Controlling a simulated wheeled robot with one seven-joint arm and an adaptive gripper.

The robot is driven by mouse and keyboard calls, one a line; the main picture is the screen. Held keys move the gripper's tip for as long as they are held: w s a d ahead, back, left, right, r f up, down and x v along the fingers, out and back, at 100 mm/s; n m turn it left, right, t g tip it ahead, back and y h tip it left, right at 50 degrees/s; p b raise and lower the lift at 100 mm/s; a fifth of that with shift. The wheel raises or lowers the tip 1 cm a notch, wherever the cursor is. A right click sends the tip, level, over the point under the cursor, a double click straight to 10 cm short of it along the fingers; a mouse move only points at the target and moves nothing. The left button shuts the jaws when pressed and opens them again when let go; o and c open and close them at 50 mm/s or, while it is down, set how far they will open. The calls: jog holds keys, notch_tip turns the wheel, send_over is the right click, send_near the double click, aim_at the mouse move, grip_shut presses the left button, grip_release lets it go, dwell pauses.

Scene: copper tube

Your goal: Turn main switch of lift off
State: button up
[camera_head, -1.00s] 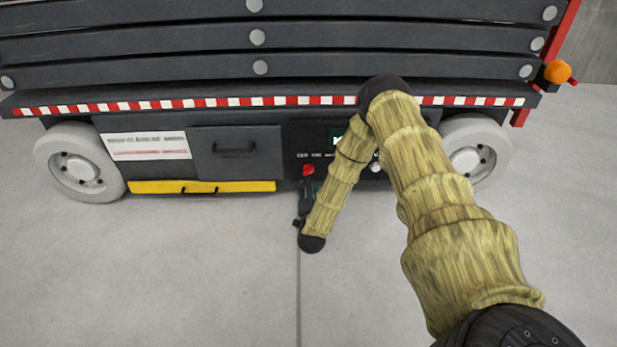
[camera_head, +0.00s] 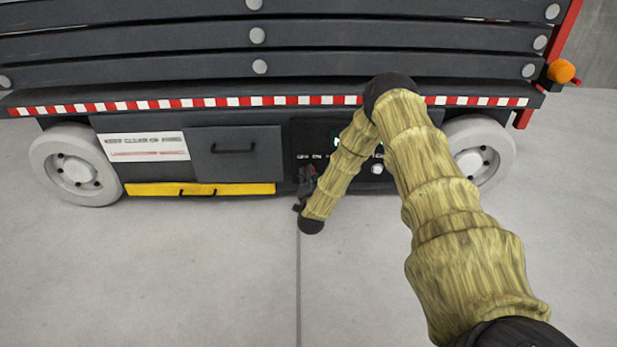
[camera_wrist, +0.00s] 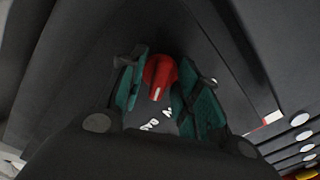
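The lift's main switch is a red rotary knob (camera_wrist: 160,72) on the dark control panel, seen in the wrist view with a pale mark near its lower end. White lettering lies just below it on the panel. My gripper (camera_wrist: 162,84) has its two green fingers on either side of the knob, left and right. They stand apart and look open; whether they touch the knob is unclear. In the head view my gripper (camera_head: 308,178) is at the panel's left part and covers the knob.
The lift (camera_head: 240,150) has a yellow bar (camera_head: 160,189) low at left, wheels (camera_head: 78,165) at both ends and a striped edge (camera_head: 220,102) above the panel. A white round knob (camera_head: 377,169) sits right of my forearm. The grey floor in front is clear.

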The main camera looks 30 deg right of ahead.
grip_shut()
jog(key=shift+r+n+p, duration=0.1)
jog(key=shift+n+p, duration=0.3)
jog(key=shift+p, duration=0.1)
jog(key=shift+n+p, duration=4.55)
jog(key=shift+n, duration=1.25)
jog(key=shift+o, duration=1.2)
grip_release()
